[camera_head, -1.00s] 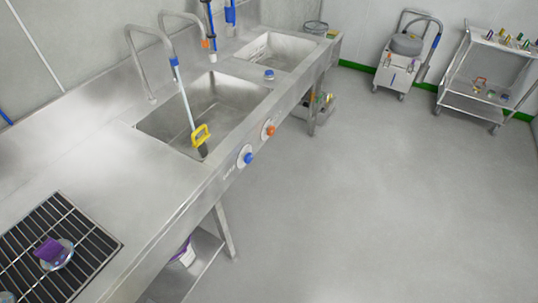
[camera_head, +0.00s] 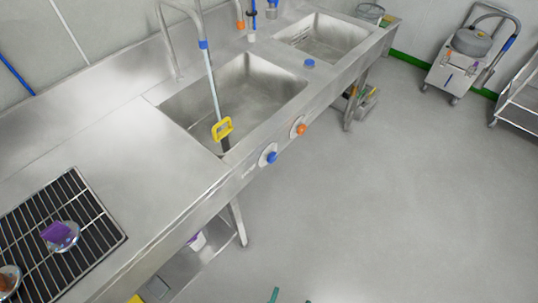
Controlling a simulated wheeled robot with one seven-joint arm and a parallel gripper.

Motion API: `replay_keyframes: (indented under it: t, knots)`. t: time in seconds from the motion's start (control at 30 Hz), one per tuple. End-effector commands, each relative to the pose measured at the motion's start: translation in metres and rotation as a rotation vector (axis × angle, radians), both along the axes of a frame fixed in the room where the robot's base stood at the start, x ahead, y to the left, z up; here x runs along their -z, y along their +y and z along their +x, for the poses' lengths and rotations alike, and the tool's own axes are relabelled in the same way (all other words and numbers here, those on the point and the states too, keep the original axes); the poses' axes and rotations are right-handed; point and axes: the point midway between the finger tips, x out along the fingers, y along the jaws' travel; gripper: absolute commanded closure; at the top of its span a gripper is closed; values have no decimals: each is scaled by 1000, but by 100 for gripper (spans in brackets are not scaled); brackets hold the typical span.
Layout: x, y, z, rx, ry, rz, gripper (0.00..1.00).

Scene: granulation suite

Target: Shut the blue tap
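The blue tap knob (camera_head: 271,157) sits on a pale round plate on the front panel of the steel sink unit. An orange knob (camera_head: 301,129) is on the same panel to its right. My gripper (camera_head: 290,298) shows only as two teal fingertips at the bottom edge. They are apart with grey floor between them, well below and away from the blue knob. The rest of the gripper is out of the frame. I cannot tell from this view whether water runs from the tall spout (camera_head: 183,20) over the near basin.
A brush with a yellow grip (camera_head: 222,129) leans in the near basin (camera_head: 255,95). A blue round object (camera_head: 309,63) lies on the rim between basins. A black rack (camera_head: 95,247) holds small items at left. The floor (camera_head: 400,200) before the sink is clear. A wheeled machine (camera_head: 458,65) stands behind.

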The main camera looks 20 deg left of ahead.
Motion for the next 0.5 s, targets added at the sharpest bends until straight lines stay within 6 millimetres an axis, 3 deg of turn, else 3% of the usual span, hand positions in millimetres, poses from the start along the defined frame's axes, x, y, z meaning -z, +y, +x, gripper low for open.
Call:
replay_keyframes:
  t: [0.17,0.27,0.5]
  knots:
    - [64,-11,21,86,91,209,43]
    - [113,-15,39,152,169,390,43]
    - [210,-10,94,305,352,843,43]
